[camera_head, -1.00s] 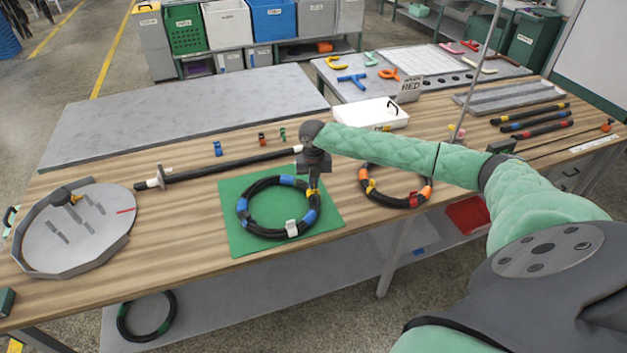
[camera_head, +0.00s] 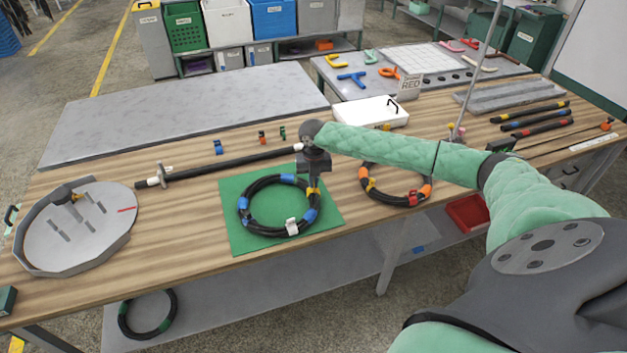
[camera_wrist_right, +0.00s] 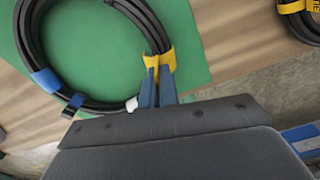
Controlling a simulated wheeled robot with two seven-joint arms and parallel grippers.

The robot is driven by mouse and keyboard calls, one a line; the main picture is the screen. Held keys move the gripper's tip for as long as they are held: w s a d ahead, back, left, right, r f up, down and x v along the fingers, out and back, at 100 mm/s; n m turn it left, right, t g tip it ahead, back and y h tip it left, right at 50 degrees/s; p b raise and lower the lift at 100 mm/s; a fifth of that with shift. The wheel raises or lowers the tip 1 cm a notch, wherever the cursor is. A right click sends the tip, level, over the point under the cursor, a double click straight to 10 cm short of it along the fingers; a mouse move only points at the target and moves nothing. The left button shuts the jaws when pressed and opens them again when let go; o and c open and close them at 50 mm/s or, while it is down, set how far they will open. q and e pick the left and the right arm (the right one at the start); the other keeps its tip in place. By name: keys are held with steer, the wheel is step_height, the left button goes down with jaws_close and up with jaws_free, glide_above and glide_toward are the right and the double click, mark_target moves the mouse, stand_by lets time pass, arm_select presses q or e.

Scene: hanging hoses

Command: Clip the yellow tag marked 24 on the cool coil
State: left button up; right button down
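The cool coil (camera_head: 243,204), a black hose ring with blue bands, lies on a green mat (camera_head: 236,241) on the workbench. It also shows in the right wrist view (camera_wrist_right: 28,45). My right gripper (camera_head: 313,186) reaches down over the coil's right side. In the right wrist view its two blue fingers (camera_wrist_right: 158,88) are close together on a yellow tag (camera_wrist_right: 159,60). The tag sits at the hose and appears to wrap partly around it. Its number cannot be read, and whether it is fully seated cannot be told. My left gripper is out of view.
A coil with orange bands (camera_head: 428,190) lies right of the mat. A round grey fixture (camera_head: 95,235) is at left. A white tray (camera_head: 365,112) stands behind my right arm.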

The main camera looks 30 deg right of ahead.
steer(key=shift+f, duration=0.8)
steer(key=shift+f+b, duration=0.25)
steer(key=shift+b, duration=0.05)
steer(key=shift+f, duration=0.7)
steer(key=c, duration=1.6)
jaws_free()
step_height(320, 180, up, 2)
steer(key=shift+r+b, duration=0.25)
steer(key=shift+b, duration=0.75)
step_height(320, 180, up, 4)
steer(key=shift+w+f+b, duration=0.1)
steer(key=shift+b, duration=0.55)
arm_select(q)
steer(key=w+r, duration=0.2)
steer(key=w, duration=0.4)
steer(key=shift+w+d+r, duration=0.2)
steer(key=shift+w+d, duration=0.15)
arm_select(e)
steer(key=shift+r, duration=0.75)
